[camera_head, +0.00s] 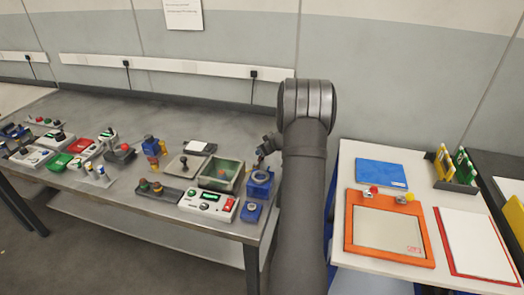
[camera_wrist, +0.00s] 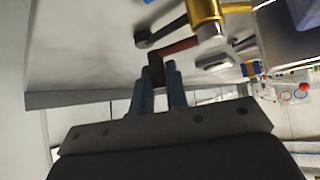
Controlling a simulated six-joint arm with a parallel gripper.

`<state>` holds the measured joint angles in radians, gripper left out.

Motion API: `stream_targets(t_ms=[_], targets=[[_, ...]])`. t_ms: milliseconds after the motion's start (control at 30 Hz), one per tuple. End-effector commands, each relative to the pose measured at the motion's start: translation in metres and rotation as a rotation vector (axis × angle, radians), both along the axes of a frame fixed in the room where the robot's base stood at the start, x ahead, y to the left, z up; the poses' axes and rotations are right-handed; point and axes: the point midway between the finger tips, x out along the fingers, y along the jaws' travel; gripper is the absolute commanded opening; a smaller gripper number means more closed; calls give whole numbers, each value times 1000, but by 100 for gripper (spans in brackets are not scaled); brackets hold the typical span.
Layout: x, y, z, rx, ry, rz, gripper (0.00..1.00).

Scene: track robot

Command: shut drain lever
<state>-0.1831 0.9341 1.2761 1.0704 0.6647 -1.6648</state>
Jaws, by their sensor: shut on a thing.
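In the wrist view, the drain lever (camera_wrist: 178,48) is a reddish bar with a dark end grip. It reaches out to the left from a brass-coloured valve body (camera_wrist: 207,18). My gripper (camera_wrist: 158,78) has its two blue-grey fingers closed on the lever's dark end. In the head view, my gripper (camera_head: 262,158) is at the right end of the grey bench, by a blue fixture (camera_head: 260,183). The lever is too small and too covered by my arm to make out there.
The grey bench (camera_head: 100,200) carries several devices to the left, including a green-lined bin (camera_head: 221,176) and a white control box (camera_head: 208,204) close by. A white table (camera_head: 370,150) with an orange-framed board (camera_head: 388,256) stands right of my arm.

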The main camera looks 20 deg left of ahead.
Motion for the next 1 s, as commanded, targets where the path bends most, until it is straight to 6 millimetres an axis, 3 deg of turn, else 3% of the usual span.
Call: stream_targets(t_ms=[400, 800, 833, 900, 1000], targets=[[-7, -16, 1, 1, 2, -323, 0], [-7, -18, 0, 1, 1, -361, 0], [-7, -18, 0, 1, 1, -361, 18], [-7, -18, 0, 1, 1, -361, 31], [-7, -18, 0, 1, 1, -361, 36]])
